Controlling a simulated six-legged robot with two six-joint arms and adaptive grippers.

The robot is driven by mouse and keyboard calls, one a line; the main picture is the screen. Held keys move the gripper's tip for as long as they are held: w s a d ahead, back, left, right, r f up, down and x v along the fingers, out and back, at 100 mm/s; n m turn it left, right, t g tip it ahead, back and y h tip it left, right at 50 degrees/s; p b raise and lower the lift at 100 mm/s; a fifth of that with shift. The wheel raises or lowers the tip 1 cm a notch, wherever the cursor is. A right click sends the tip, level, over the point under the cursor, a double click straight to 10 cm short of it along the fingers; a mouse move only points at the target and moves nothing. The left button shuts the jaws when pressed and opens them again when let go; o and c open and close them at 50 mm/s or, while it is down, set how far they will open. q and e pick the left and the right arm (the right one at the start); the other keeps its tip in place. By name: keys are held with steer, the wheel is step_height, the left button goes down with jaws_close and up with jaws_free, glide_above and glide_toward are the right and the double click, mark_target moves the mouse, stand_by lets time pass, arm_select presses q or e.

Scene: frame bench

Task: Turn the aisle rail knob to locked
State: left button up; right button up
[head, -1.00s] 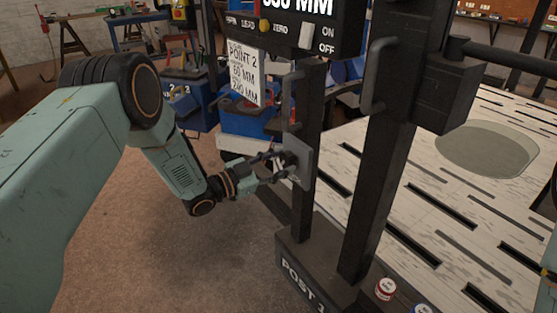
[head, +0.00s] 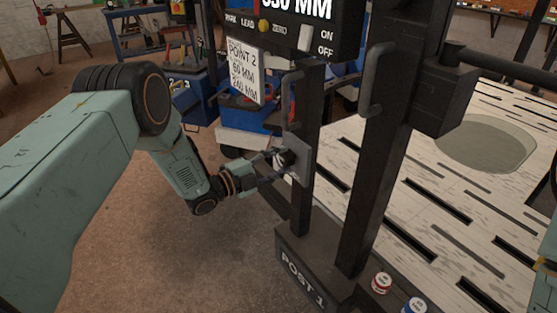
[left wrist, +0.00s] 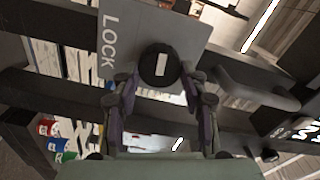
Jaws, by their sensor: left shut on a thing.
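The black rail knob (left wrist: 160,66) has a white pointer bar and sits on a grey plate (left wrist: 186,33) marked LOCK. In the left wrist view the word stands left of the knob and the bar runs nearly up and down the picture. My left gripper (left wrist: 160,82) is shut on the knob, one finger on each side. In the head view my left gripper (head: 282,165) reaches the plate (head: 302,158) on the slim dark post from the left, and its fingers partly hide the knob. My right gripper is not in view.
A display box (head: 290,25) and a hanging POINT 2 sign (head: 243,72) are above. Red and blue cans (head: 381,283) are near the base. Floor at left is open.

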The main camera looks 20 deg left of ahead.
arm_select(q)
steer(key=shift+m, duration=0.6)
steer(key=o, duration=1.1)
steer(key=shift+o, duration=0.2)
steer(key=v, duration=1.2)
